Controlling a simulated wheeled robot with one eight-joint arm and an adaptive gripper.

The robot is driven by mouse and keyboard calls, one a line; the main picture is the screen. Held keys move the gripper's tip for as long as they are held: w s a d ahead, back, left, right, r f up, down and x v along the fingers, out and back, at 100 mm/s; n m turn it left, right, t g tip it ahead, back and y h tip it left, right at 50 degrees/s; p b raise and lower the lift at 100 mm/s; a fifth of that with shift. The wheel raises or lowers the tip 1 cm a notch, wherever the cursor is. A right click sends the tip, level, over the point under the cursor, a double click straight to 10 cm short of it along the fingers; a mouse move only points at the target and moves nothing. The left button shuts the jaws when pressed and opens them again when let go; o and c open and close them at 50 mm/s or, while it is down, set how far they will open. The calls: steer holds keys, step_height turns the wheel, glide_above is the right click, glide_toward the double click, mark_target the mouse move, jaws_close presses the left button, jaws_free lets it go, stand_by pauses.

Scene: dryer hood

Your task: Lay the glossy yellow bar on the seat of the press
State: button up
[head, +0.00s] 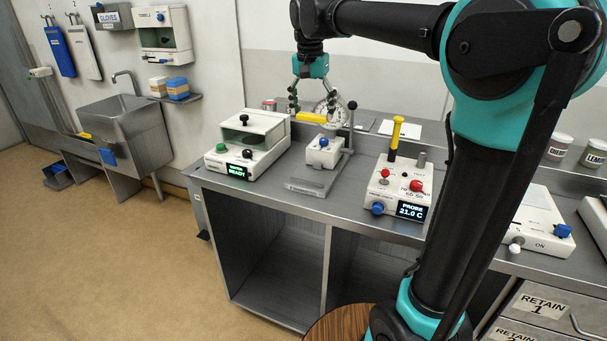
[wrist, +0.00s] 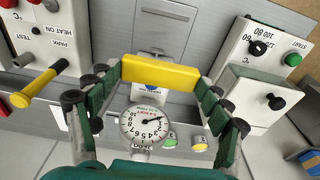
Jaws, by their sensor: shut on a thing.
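The glossy yellow bar (head: 311,117) is held level in the air, and it also shows across the middle of the wrist view (wrist: 160,76). My gripper (wrist: 155,78) is shut on it, with one finger at each end; it also shows in the head view (head: 310,108). A small white unit with a blue knob, a black-knobbed lever and a flat metal base, seemingly the press (head: 323,152), stands on the bench below the bar. A round dial gauge (wrist: 145,124) shows beside the bar. I cannot make out the seat clearly.
A white box with a lidded hood and a green READY display (head: 240,166) stands left of the press. A probe unit (head: 400,187) with an upright yellow-handled tool (head: 395,136) stands to the right. Some bare bench (head: 350,190) lies between.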

mark_target(312, 177)
step_height(312, 177, down, 19)
steer(key=shift+f, duration=0.1)
stand_by(0.4)
steer(key=shift+f, duration=0.1)
steer(key=o, duration=1.1)
steer(key=shift+o, duration=0.2)
step_height(312, 177, up, 12)
steer(key=s, duration=0.1)
steer(key=shift+s+a, duration=0.2)
steer(key=shift+a, duration=0.1)
